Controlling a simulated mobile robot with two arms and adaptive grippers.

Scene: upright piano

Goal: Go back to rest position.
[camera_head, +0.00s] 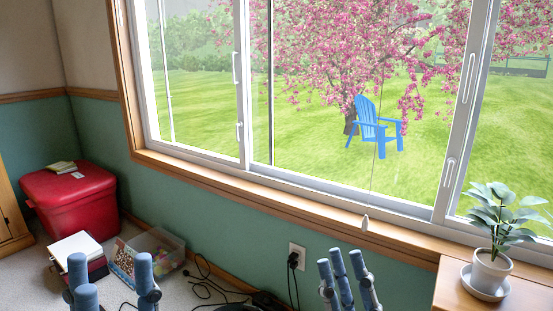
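My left gripper (112,278) is at the lower left edge of the picture, its blue-grey fingers pointing up. A wide gap shows between the fingers and nothing is held in it. My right gripper (341,262) is at the bottom, right of the middle. Its fingers also point up and stand apart, closer together in this view, with nothing seen between them. Both palms and both arms are cut off by the bottom edge.
A wooden stand at lower right carries a potted plant (491,270) on a saucer. A red storage box (72,200), a stack of books (76,248) and a clear bin (158,243) are on the floor at left. Black cables (205,282) lie below the window wall.

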